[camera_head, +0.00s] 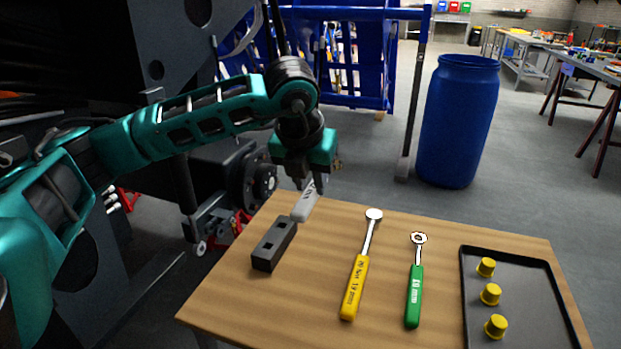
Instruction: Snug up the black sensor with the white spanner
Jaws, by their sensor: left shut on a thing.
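My left gripper (304,178) reaches in from the left on a teal arm and points down over the table's back left corner. It is shut on the white spanner (305,205), whose pale handle hangs tilted below the fingers. The spanner's head is hidden or too small to make out. I cannot pick out the black sensor for sure among the dark chassis parts at the left. My right gripper is not in view.
A black block with square holes (274,243) sits on the wooden table (235,300). A yellow tool (355,287), a green ring spanner (414,297) and a black tray (530,299) with yellow caps (490,294) lie to the right. A blue barrel (457,120) stands behind.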

